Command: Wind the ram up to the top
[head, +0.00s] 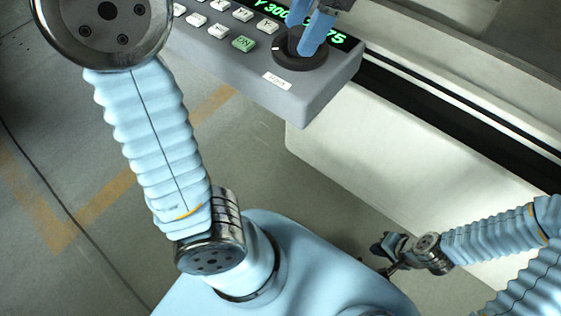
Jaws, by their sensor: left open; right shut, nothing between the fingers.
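A black round dial (299,50) sits at the right end of a grey control panel (312,92), with a small white label (277,81) in front of it. My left gripper (304,36) is over the dial, its blue fingers open and pointing down at it. Whether the fingers touch the dial I cannot tell. The gripper's upper part is cut off by the top edge. My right gripper (387,258) is shut and empty, low at the right, away from the panel. I cannot make out the ram in this view.
The panel carries several white keys (219,31), a green key (244,44) and a green-lit display (340,39), partly hidden by my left gripper. A pale machine body (400,150) with a dark slot stands at right. The floor at left has orange markings (65,235).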

